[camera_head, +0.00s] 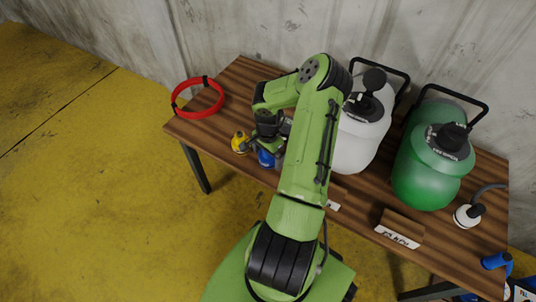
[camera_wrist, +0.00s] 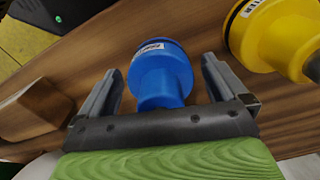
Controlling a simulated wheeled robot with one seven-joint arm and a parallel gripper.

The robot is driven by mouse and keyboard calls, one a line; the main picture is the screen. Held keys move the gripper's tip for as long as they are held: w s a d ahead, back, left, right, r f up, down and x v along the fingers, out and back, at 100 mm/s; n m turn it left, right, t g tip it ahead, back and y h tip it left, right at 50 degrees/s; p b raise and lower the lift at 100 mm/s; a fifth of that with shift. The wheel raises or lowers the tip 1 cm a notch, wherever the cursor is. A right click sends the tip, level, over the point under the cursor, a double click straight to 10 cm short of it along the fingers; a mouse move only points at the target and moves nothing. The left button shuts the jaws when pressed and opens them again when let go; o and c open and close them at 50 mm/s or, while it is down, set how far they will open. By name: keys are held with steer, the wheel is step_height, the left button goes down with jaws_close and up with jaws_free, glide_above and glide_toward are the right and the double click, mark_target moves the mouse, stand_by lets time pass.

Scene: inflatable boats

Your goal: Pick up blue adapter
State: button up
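The blue adapter (camera_wrist: 160,72) stands on the wooden table between my gripper's two fingers in the wrist view. My gripper (camera_wrist: 160,85) is open, with a visible gap between each finger and the adapter. In the head view the adapter (camera_head: 265,158) shows only in part, as my gripper (camera_head: 268,135) and arm cover the rest. A yellow adapter (camera_wrist: 270,35) is close by the right finger in the wrist view. The same yellow adapter (camera_head: 240,142) is just left of the blue one in the head view.
A white tank (camera_head: 358,135) and a green tank (camera_head: 425,175) stand on the wooden table (camera_head: 225,90) to the right. A red ring (camera_head: 180,100) lies at the table's left end. A wooden block (camera_wrist: 35,108) is left of my gripper. A sign holder (camera_head: 400,230) stands at the front edge.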

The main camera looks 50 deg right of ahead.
steer(key=c, duration=1.1)
